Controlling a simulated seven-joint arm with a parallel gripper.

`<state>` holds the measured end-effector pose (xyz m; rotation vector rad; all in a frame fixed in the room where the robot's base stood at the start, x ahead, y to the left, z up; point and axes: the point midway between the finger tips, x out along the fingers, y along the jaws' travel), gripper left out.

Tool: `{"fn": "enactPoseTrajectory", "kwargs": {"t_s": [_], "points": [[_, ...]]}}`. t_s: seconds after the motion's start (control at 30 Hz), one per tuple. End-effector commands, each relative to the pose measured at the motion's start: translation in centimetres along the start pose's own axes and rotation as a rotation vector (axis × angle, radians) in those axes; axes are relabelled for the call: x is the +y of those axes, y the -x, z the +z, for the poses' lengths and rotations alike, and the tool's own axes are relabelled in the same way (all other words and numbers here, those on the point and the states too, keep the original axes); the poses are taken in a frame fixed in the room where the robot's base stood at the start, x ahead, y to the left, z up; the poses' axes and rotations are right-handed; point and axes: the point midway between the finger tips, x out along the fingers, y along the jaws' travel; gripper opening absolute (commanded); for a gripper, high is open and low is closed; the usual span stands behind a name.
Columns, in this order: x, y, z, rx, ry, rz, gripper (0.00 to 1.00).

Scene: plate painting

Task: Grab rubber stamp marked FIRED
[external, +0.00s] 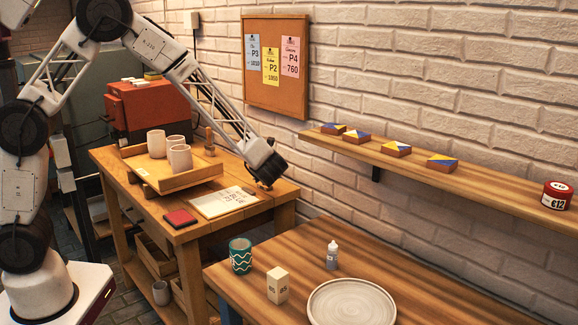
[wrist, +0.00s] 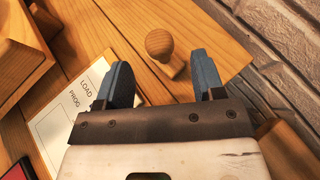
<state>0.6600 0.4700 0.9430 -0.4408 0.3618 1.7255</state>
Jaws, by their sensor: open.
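A wooden stamp (wrist: 159,44) with a round knob handle stands upright on the wooden side table, seen in the wrist view. Its marking cannot be read. My gripper (wrist: 161,62) is open, with its two blue-grey fingers on either side of the stamp's line in the picture; no contact shows. In the external view my gripper (external: 266,183) is low over the right end of the side table (external: 190,233) and hides the stamp there. Another wooden, handle-like piece (external: 209,141) stands behind the tray; I cannot tell what it is marked.
A wooden tray (external: 187,180) with several cups stands left of my gripper. A printed sheet (external: 222,201) and a red pad (external: 180,218) lie in front. The brick wall (external: 350,190) is close behind. The front table (external: 420,303) holds a teal cup, box, bottle and plate.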

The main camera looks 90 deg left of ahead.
Motion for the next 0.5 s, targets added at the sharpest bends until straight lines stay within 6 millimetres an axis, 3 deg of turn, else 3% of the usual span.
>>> {"fn": "enactPoseTrajectory", "kwargs": {"t_s": [0.27,0.5], "points": [[0.0,-0.1,0.0,0.000,0.000,0.000,0.62],[0.1,-1.8,0.2,0.000,0.001,0.002,0.62]]}}
